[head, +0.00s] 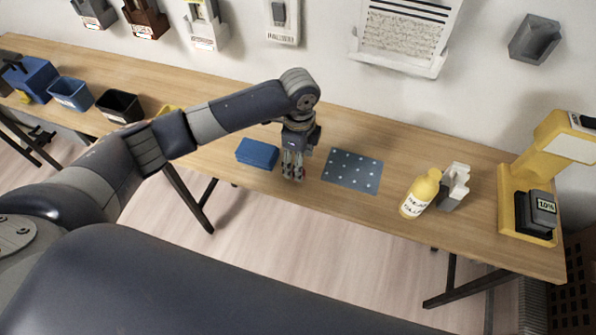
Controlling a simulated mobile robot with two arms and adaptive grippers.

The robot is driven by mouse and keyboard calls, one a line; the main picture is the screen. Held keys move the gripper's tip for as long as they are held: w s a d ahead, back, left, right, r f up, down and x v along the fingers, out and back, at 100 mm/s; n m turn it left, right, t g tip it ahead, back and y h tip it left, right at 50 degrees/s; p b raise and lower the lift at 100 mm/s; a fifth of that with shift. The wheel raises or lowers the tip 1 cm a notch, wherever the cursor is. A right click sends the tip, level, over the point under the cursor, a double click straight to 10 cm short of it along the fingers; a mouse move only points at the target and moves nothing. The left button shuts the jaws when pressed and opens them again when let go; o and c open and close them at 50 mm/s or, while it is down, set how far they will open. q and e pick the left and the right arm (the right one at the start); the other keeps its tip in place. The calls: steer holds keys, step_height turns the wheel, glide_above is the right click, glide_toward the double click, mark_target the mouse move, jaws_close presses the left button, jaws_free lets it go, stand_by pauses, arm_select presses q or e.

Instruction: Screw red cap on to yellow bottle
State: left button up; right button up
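The yellow bottle (418,195), with a white label, stands on the wooden table right of the middle. Its top looks yellow. I see no red cap in the head view. My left gripper (292,175) points down near the table's front edge, well to the left of the bottle, between a blue block and a dotted mat. Its fingers are close together and nothing clear shows between them; their gap is too small to judge. My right gripper is not in view.
On the table (400,150) are a blue block (257,154), a grey dotted mat (352,171), a white and grey object (454,188) close beside the bottle, and a yellow stand (513,190) at the right. Blue (72,94) and black (120,106) bins stand left.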

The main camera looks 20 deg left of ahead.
arm_select(q)
steer(key=shift+f, duration=0.1)
step_height(320, 180, down, 5)
steer(key=shift+w+a+p, duration=0.15)
steer(key=shift+p, duration=0.5)
steer(key=c, duration=0.8)
